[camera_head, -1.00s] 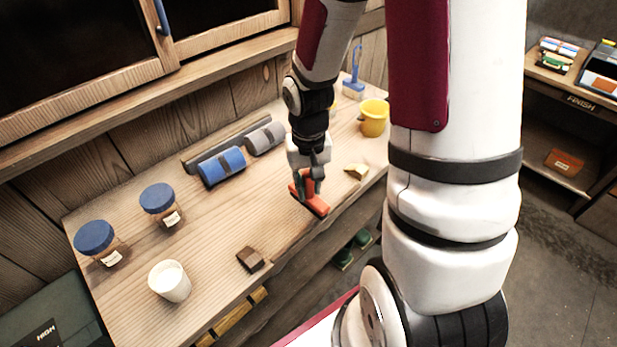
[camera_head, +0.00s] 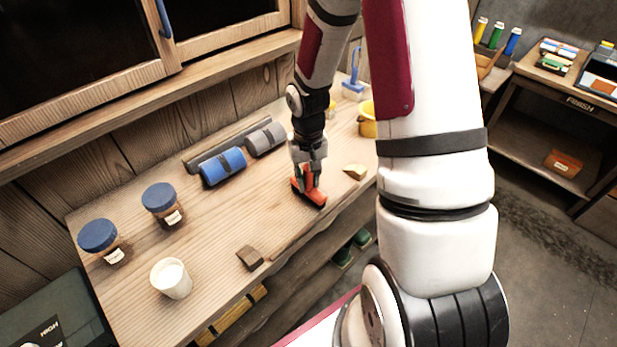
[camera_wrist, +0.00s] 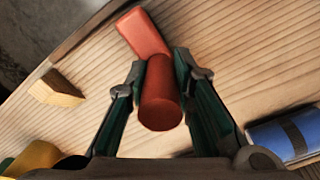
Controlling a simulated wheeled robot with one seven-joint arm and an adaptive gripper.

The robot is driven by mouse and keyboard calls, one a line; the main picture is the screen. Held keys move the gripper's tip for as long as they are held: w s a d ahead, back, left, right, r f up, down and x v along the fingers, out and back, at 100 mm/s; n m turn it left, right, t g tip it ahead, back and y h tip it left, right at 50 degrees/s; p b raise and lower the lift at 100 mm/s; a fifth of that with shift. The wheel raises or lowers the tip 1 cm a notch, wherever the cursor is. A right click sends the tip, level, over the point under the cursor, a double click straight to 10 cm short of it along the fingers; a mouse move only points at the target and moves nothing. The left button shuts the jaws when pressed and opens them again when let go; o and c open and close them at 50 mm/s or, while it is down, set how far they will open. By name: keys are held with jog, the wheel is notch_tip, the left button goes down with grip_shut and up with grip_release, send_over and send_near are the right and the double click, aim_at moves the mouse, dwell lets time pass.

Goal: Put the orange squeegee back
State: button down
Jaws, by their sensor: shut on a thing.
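The orange squeegee (camera_head: 316,197) is at the front part of the wooden bench, under my gripper (camera_head: 310,178). In the wrist view its round handle end (camera_wrist: 160,95) sits between the two green-lined fingers of my gripper (camera_wrist: 160,90), and its flat orange block (camera_wrist: 143,32) shows beyond. My gripper is shut on the squeegee. I cannot tell whether the squeegee touches the bench top or is just above it. Part of the handle is hidden by the fingers in the head view.
On the bench (camera_head: 215,240) are a blue roll (camera_head: 222,166), a grey roll (camera_head: 265,138), two blue-lidded jars, a white cup (camera_head: 171,278), a brown block (camera_head: 250,258), a yellow wedge (camera_head: 355,172), a yellow pot (camera_head: 367,122) and a blue-handled brush (camera_head: 353,85). A shelf marked FINISH (camera_head: 580,103) stands right.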

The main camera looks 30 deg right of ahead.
jog(key=shift+f, duration=0.1)
jog(key=c, duration=1.4)
grip_release()
notch_tip(320, 180, up, 12)
jog(key=shift+r+b, duration=0.2)
jog(key=shift+b, duration=0.2)
jog(key=s+a+r+n+t, duration=0.2)
jog(key=s+a+r, duration=0.3)
jog(key=s+r, duration=0.3)
jog(key=s+a+r+n+t, duration=0.2)
jog(key=s+a+r, duration=0.4)
jog(key=r, duration=0.5)
jog(key=shift+s+a+r+t, duration=0.25)
jog(key=shift+s+t, duration=0.55)
jog(key=shift+s, duration=0.25)
